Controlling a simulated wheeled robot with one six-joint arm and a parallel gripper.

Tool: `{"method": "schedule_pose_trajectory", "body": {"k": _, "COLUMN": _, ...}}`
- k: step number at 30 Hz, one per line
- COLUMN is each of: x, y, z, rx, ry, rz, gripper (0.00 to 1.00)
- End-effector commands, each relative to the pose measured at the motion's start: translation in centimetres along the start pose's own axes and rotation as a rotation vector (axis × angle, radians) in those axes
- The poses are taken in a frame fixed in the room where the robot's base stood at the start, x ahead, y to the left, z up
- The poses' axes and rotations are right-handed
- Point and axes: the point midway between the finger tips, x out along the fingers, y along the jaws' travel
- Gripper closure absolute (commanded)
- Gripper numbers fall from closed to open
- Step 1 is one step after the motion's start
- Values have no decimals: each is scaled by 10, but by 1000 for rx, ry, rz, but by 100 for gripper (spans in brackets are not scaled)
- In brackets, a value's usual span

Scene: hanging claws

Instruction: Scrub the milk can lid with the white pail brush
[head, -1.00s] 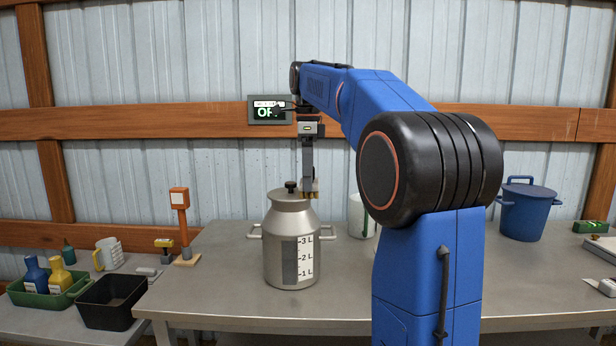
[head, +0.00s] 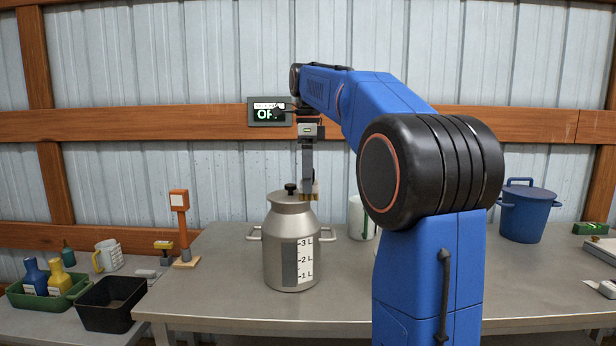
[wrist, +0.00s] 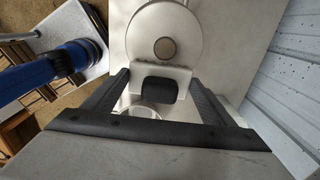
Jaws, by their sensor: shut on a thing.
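The milk can (head: 291,250) stands upright on the table, with its grey lid (head: 284,198) and black knob on top. My gripper (head: 308,182) is above the lid's right side, shut on a brush. The brush has a pale block (wrist: 180,76), a dark grip (wrist: 159,90) between my fingers and tan bristles (head: 308,195) pointing down. The bristles are at the lid's right edge; whether they touch it I cannot tell. The lid also shows in the wrist view (wrist: 188,45), just beyond the brush. A white pail (head: 361,216) stands behind, partly hidden by my arm.
A blue lidded pot (head: 526,213) stands at the right. At the left are an orange post (head: 181,220), a black bin (head: 110,303), a green tray (head: 40,300) with bottles, and a mug (head: 109,256). The table in front of the can is clear. A wall display (head: 269,112) hangs behind.

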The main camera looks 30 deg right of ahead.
Motion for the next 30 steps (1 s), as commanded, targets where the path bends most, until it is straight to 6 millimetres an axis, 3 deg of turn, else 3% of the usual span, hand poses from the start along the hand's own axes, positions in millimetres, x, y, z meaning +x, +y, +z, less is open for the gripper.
{"method": "schedule_pose_trajectory", "body": {"k": 14, "x": 2, "y": 18, "z": 0, "rx": 0, "ry": 0, "rz": 2, "gripper": 40}}
{"method": "schedule_pose_trajectory", "body": {"k": 30, "x": 1, "y": -1, "z": 0, "rx": 0, "ry": 0, "rz": 1, "gripper": 40}}
